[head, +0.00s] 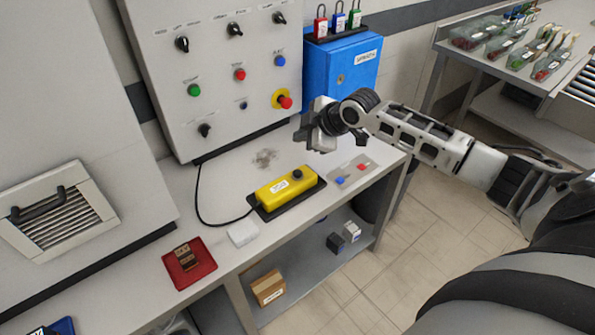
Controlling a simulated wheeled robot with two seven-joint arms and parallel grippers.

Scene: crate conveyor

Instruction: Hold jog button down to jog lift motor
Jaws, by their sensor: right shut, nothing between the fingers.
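A control panel (218,75) on the wall has black rotary switches, green, red and blue buttons and a red emergency stop on yellow. A yellow pendant box (283,191) with a black round button (297,174) lies on a black mat on the bench, with a cable to the panel. The labels are too small to read, so I cannot tell which is the jog button. My right gripper (312,138) is shut and empty, above the bench, to the right of the panel's lower part and above the pendant. My left gripper is out of view.
A blue cabinet (341,74) with padlocks on top stands behind my right gripper. The bench (225,262) also carries a red tray (189,263), a white block (242,233) and a grey plate with small blue and red items (352,171). The floor at right is mostly clear.

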